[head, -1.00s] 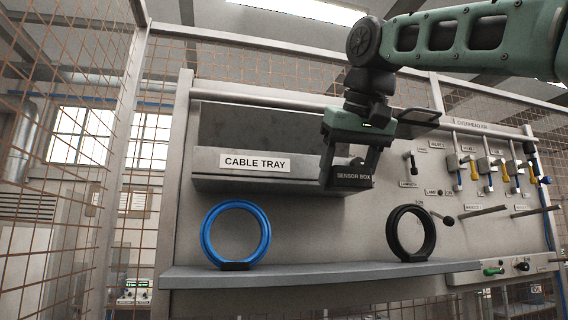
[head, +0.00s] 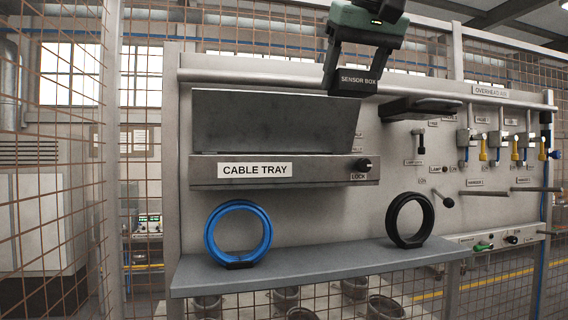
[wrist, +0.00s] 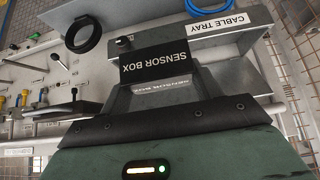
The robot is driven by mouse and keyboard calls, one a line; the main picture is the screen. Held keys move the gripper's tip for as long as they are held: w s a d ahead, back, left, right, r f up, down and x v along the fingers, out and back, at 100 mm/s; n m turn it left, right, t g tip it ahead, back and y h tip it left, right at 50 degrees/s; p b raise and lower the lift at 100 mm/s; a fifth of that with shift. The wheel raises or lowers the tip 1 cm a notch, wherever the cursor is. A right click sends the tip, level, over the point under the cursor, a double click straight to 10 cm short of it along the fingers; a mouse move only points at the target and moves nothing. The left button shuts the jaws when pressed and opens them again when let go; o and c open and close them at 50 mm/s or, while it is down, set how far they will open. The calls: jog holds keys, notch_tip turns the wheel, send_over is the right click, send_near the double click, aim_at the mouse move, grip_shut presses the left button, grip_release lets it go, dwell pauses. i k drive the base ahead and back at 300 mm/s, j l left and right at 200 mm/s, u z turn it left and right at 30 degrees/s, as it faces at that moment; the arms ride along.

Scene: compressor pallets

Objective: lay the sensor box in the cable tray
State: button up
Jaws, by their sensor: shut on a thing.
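The sensor box (head: 357,80) is a small black box with a white SENSOR BOX label. My gripper (head: 352,72) is shut on it and holds it up near the tray's upper right end in the head view. In the wrist view the sensor box (wrist: 160,63) is upside down between the fingers.
A black LOCK knob (head: 364,165) sits on the tray's front at the right. A blue ring (head: 208,236) and a black ring (head: 393,222) stand on the shelf (head: 320,262) below. Right of the tray are a black bracket (head: 420,107), valves and pegs.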

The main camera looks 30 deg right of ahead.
aim_at(275, 180)
jog(key=k+j, duration=0.2)
jog(key=k, duration=0.3)
jog(key=k+j, duration=0.2)
jog(key=k, duration=0.25)
